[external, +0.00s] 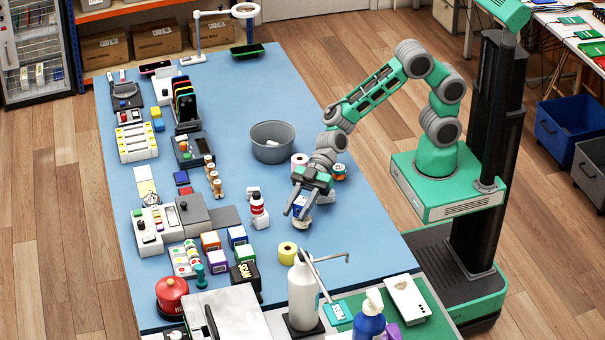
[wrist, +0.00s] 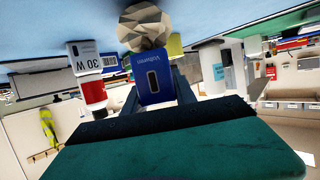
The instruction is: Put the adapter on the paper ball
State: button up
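My gripper (external: 300,203) is shut on a small blue block, the adapter (external: 300,204), just above the table. In the wrist view the adapter (wrist: 154,74) has "Volturen" lettering and a dark slot, and sits between the two dark fingers of my gripper (wrist: 157,92). The crumpled off-white paper ball (wrist: 145,26) appears directly past its far end, partly covered by it. In the external view the paper ball (external: 301,225) lies on the blue mat right below the adapter. I cannot tell whether they touch.
A red and white bottle (external: 258,205) and a white "30 W" block (wrist: 86,57) stand close to the left.

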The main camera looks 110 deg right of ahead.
jog(key=o, duration=0.4)
jog(key=shift+o, duration=0.2)
jog(key=shift+r+p, duration=0.25)
jog(key=shift+p, duration=0.05)
jog(key=v, duration=1.2)
jog(key=shift+f+b, duration=0.15)
jog(key=shift+b, duration=0.15)
